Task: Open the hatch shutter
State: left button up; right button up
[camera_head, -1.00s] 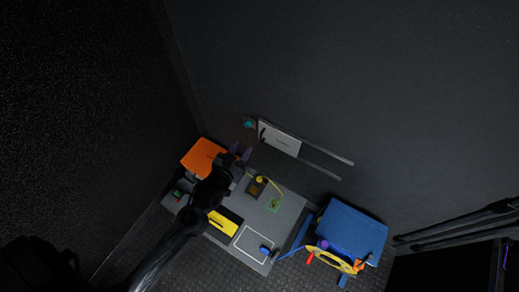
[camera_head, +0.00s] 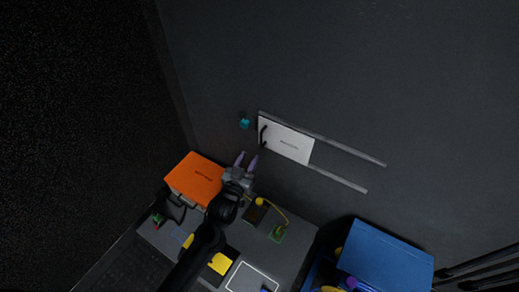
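The hatch shutter is a white panel (camera_head: 288,143) on the dark wall, at the left end of two parallel grey rails (camera_head: 345,152). A black handle (camera_head: 263,135) stands at its left edge. My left gripper (camera_head: 246,161) is just below and left of the handle, with its two purple fingertips apart and nothing visible between them. It looks clear of the handle, though the exact depth is hard to tell. My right gripper is not in view.
An orange case (camera_head: 196,178) stands left of my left gripper. Below is a grey bench (camera_head: 294,246) with a yellow item (camera_head: 220,263) and a yellow cable. A blue case (camera_head: 387,256) is at lower right. A small teal object (camera_head: 244,121) is on the wall. The rails right of the panel are clear.

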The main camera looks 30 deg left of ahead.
aim_at(261, 137)
pick_arm(q)
jog(key=b+x, duration=0.2)
jog(key=x, duration=0.3)
jog(key=b+x, duration=0.2)
jog(key=x, duration=0.3)
jog(key=shift+f, duration=0.2)
jog(key=shift+w+a+r+b, duration=0.1)
jog(key=shift+w+b, duration=0.25)
jog(key=shift+w, duration=0.2)
grip_shut()
